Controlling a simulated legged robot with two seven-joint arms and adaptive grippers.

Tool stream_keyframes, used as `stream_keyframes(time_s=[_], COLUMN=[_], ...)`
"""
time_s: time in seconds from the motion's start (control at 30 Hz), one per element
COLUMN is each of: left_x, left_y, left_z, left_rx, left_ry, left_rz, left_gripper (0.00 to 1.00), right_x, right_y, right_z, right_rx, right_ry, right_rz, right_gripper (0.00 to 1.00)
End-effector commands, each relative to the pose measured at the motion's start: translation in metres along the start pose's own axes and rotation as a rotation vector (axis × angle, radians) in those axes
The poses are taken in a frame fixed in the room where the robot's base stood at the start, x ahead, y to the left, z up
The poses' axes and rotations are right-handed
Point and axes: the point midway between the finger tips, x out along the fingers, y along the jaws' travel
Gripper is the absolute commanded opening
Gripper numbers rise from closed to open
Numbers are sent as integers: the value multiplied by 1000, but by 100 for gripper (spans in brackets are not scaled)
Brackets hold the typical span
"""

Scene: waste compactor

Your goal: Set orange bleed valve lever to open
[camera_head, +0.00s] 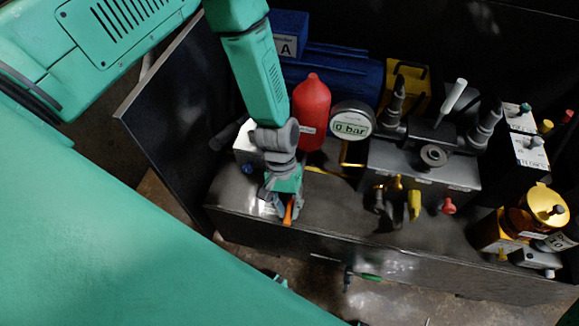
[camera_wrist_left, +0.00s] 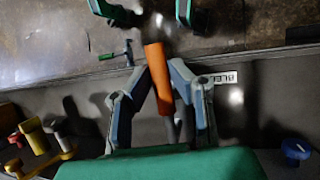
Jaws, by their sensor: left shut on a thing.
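The orange bleed valve lever (camera_wrist_left: 158,78) stands between the fingers of my left gripper (camera_wrist_left: 161,72) in the left wrist view. The fingers are closed in on both sides of it. A label reading "BLE" (camera_wrist_left: 226,78), partly hidden by a finger, is beside it. In the head view the orange lever (camera_head: 289,211) shows below my left gripper (camera_head: 284,206), near the front edge of the dark bench. The valve body is mostly hidden by the gripper. My right gripper is not in the head view.
A gauge reading "0 bar" (camera_head: 352,121) and a red bottle (camera_head: 311,110) stand behind the gripper. A grey manifold block (camera_head: 420,168) with yellow and red handles is to the right. A dark panel (camera_head: 180,125) stands at left.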

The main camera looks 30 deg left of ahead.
Motion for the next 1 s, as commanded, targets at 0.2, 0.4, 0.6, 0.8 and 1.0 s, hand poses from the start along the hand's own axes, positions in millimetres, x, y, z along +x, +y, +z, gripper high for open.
stream_keyframes(time_s=[0.2, 0.4, 0.6, 0.8, 1.0], left_x=[-2, -1, -4, -35, -78], left_y=[0, 0, 0, 1, 0], left_z=[-3, -2, -2, -2, -3], left_rx=[-2, -2, -1, -2, -1], left_ry=[7, 4, 4, 7, 8], left_rz=[1, 1, 1, 3, 2], left_gripper=[31, 37, 37, 37, 37], right_x=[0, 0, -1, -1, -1], right_y=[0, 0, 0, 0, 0], right_z=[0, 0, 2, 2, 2], right_rx=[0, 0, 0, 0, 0], right_ry=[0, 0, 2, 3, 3], right_rz=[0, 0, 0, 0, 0], right_gripper=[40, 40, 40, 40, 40])
